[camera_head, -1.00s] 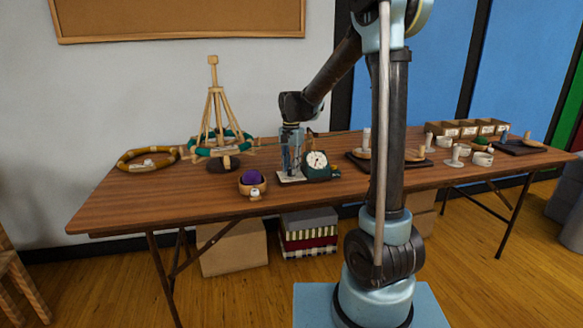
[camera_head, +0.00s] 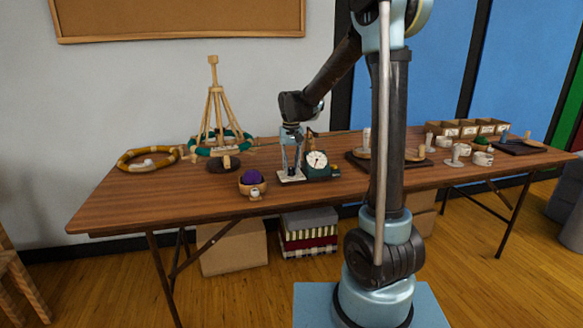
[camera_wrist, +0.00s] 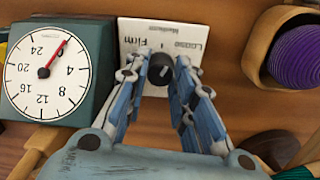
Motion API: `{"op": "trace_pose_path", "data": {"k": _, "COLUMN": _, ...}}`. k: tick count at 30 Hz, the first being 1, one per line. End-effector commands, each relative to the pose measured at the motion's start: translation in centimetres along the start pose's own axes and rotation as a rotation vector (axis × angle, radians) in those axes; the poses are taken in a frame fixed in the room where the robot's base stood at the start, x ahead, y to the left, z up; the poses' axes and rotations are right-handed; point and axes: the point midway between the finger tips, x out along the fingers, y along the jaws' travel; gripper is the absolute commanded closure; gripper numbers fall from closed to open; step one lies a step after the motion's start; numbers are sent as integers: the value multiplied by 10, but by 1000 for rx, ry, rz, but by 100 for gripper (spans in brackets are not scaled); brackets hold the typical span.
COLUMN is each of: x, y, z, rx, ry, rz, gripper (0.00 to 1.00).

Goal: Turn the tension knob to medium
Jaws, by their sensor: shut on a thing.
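The tension knob (camera_wrist: 160,70) is a small black knob with a pale pointer line, on a white plate (camera_wrist: 155,90) in the wrist view. The plate carries the words Loose, Medium and Firm, seen upside down, with Medium between the other two. My gripper (camera_wrist: 161,75) is shut on the knob, one finger on each side. The pointer's exact setting is hard to tell. In the head view my gripper (camera_head: 291,168) reaches down onto the plate (camera_head: 291,179), and its fingers partly cover the knob.
A green box with a white dial and red hand (camera_wrist: 48,68) stands close beside the plate. A wooden bowl (camera_wrist: 258,45) with a purple ball of yarn (camera_wrist: 298,55) is on the other side. A wooden stand (camera_head: 216,105) with a green ring is further left on the table (camera_head: 150,205).

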Motion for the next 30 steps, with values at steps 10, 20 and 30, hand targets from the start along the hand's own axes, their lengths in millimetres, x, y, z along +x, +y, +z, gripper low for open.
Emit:
{"op": "trace_pose_path", "data": {"k": 10, "x": 0, "y": 0, "z": -1, "rx": -260, "ry": 1, "rz": 1, "gripper": 100}}
{"op": "trace_pose_path", "data": {"k": 20, "x": 0, "y": 1, "z": -1, "rx": -383, "ry": 1, "rz": 1, "gripper": 100}}
{"op": "trace_pose_path", "data": {"k": 30, "x": 0, "y": 1, "z": -1, "rx": -404, "ry": 1, "rz": 2, "gripper": 100}}
